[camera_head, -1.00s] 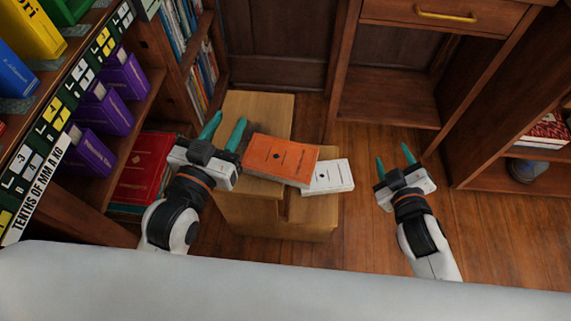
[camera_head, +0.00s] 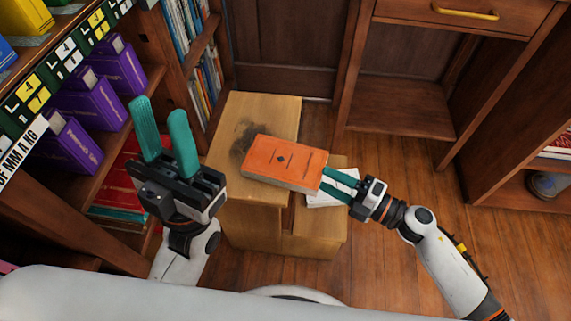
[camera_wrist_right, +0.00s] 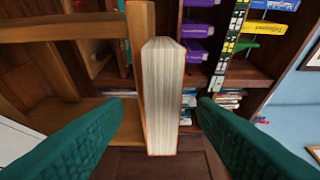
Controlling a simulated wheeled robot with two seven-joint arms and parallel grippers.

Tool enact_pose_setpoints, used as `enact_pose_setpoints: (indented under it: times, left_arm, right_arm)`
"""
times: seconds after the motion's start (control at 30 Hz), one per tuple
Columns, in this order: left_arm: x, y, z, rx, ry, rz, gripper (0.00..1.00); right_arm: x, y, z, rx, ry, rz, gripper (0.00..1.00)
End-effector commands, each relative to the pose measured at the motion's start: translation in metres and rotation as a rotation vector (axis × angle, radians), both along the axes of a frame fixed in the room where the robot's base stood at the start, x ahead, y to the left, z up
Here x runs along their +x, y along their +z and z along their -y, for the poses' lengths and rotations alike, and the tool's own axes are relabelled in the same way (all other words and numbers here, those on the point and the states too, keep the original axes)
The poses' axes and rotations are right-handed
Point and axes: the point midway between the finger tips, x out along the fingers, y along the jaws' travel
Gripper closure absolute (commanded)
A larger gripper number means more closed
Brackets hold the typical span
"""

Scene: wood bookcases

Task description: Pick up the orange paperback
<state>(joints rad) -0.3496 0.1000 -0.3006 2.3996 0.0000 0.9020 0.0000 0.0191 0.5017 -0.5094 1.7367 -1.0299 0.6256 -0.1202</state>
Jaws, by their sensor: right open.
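The orange paperback (camera_head: 284,162) lies on the wooden step stool (camera_head: 265,112), its right end toward my right gripper (camera_head: 328,181). My right gripper is open, with its teal fingertips at the book's right end. In the right wrist view the book's pale page edge (camera_wrist_right: 163,95) stands between the two spread fingers, with a gap on either side. My left gripper (camera_head: 163,110) is open and empty, raised at the left, apart from the book.
A white book (camera_head: 325,199) lies on the stool under my right gripper, partly hidden by it. A bookcase with purple books (camera_head: 112,80) stands at the left. A drawer cabinet (camera_head: 400,108) is at the back right. Wooden floor (camera_head: 390,165) is clear at the right.

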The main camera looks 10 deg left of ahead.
Motion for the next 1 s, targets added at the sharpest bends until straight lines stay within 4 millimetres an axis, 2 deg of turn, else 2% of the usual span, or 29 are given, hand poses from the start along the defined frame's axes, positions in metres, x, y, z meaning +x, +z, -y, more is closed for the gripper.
enact_pose_setpoints:
  times: [0.23, 0.33, 0.5, 0.8, 0.87, 1.0]
  left_arm:
    - [0.0, -0.006, 0.0, 0.0, 0.0, -0.001, 0.64]
    - [0.001, -0.011, 0.0, 0.001, 0.001, 0.004, 0.64]
    - [0.004, -0.004, 0.001, 0.003, 0.003, 0.031, 0.64]
    - [0.005, -0.002, 0.001, 0.004, 0.002, 0.036, 0.64]
    - [0.005, -0.002, 0.001, 0.004, 0.002, 0.036, 0.64]
    - [0.005, -0.002, 0.001, 0.005, 0.002, 0.036, 0.64]
  right_arm:
    - [0.008, -0.001, -0.019, 0.001, -0.001, 0.001, 0.47]
    - [0.013, -0.001, -0.033, 0.003, 0.0, 0.003, 0.47]
    - [0.022, 0.001, -0.055, 0.002, -0.002, 0.002, 0.47]
    - [0.025, 0.002, -0.061, 0.0, -0.002, -0.001, 0.47]
    - [0.025, 0.002, -0.061, 0.0, -0.002, -0.001, 0.54]
    - [0.024, 0.001, -0.061, 0.0, -0.002, -0.001, 0.77]
